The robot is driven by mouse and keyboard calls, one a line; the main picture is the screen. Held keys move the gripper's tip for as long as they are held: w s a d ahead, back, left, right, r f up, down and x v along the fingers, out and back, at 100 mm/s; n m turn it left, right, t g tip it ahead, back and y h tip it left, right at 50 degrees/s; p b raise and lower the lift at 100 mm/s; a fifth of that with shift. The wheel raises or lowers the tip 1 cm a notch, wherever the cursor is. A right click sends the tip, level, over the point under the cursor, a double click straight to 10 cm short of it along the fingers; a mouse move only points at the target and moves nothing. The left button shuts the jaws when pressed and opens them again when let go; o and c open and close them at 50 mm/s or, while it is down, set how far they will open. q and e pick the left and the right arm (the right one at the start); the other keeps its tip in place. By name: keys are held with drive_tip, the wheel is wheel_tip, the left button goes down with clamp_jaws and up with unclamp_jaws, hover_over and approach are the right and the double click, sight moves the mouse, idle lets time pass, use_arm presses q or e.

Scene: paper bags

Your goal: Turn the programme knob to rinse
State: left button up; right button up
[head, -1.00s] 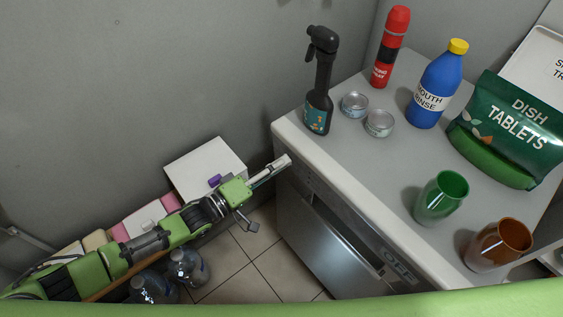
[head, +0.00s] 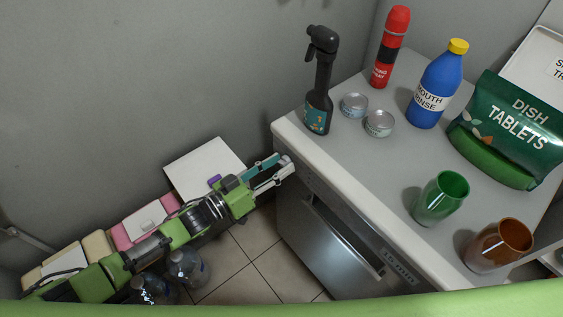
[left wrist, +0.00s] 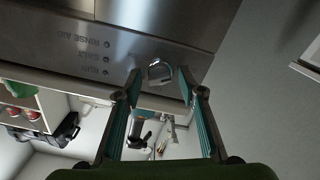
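The programme knob (left wrist: 160,72) is a round metallic knob on the dishwasher's steel front panel (left wrist: 60,45). In the left wrist view it shows between the tips of my left gripper (left wrist: 160,74), with a visible gap on each side. The fingers look open; contact with the knob does not show. In the head view my left gripper (head: 290,167) is at the upper left end of the dishwasher (head: 335,240) front, and the knob is hidden there. A small display (head: 400,268) on the front shows lettering too small to read surely. My right gripper is not in view.
The dishwasher top (head: 345,165) holds a black spray bottle (head: 318,95), a red can (head: 390,50), a mouth rinse bottle (head: 437,85), two tins, a dish tablets bag (head: 510,125) and two cups. A white box (head: 205,165) and bottles stand on the floor side.

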use_arm(q)
drive_tip(key=p+v, duration=0.1)
drive_tip(key=v, duration=0.5)
drive_tip(key=shift+p, duration=0.3)
drive_tip(key=shift+w+d, duration=0.1)
